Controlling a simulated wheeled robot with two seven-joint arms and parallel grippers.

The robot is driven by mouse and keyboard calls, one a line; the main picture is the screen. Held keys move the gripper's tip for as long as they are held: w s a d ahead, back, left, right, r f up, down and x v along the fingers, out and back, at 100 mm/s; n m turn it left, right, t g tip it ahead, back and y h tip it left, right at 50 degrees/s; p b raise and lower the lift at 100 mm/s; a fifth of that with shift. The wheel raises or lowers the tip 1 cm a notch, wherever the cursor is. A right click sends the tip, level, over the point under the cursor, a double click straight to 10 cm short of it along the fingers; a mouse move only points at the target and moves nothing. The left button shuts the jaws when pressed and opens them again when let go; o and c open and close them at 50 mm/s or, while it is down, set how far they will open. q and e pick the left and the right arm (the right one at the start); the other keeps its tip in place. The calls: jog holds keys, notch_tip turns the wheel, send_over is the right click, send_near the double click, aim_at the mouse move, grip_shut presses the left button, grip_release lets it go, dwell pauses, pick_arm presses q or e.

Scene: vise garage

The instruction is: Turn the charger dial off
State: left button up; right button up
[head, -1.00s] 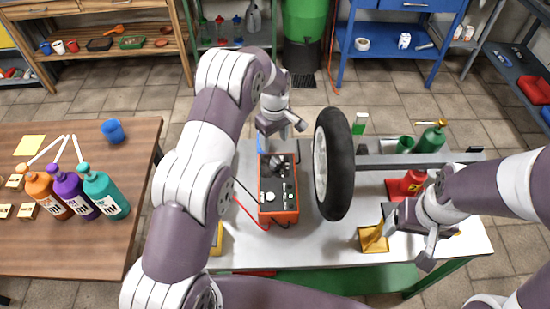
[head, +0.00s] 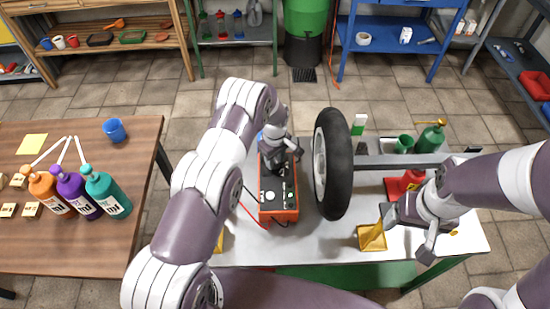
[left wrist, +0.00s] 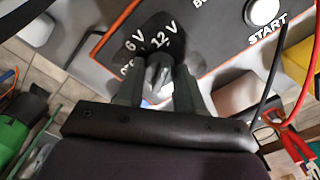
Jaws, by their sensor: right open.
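The orange-edged charger (head: 278,214) with a dark panel stands on the workbench. Its dial (left wrist: 158,72) is a grey knob in the left wrist view, beside white "6 V" and "12 V" marks and a third mark partly cut off by a finger. My left gripper (head: 277,172) is over the charger's far end and hides the dial in the head view. In the left wrist view my left gripper (left wrist: 160,80) is open, one finger on each side of the knob; I cannot tell whether they touch it. My right gripper (head: 409,231) is open over the bench's right part.
A tire (head: 334,165) stands upright just right of the charger. A yellow-brown bracket (head: 372,238), a red item (head: 408,182) and a green bottle (head: 432,137) are on the bench's right. Red and black cables leave the charger. A wooden table (head: 75,240) with bottles is left.

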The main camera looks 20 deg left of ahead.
pick_arm(q)
jog(key=shift+c, duration=0.2)
jog(key=shift+f+n+b, duration=0.15)
jog(key=shift+n+b, duration=0.45)
jog(key=shift+b, duration=0.1)
jog(key=shift+n+b, duration=1)
jog(key=shift+n, duration=0.2)
jog(key=n+b, duration=0.1)
jog(key=n, duration=0.1)
jog(key=shift+n+b, duration=0.3)
jog(key=n+b, duration=0.1)
jog(key=n, duration=0.2)
jog(key=shift+n+b, duration=0.3)
jog(key=shift+b, duration=0.05)
jog(key=n+b, duration=0.2)
jog(key=n, duration=0.7)
jog(key=n+b, duration=0.1)
jog(key=n, duration=0.2)
jog(key=shift+w+r, duration=0.1)
jog(key=shift+r, duration=0.1)
jog(key=shift+n, duration=0.4)
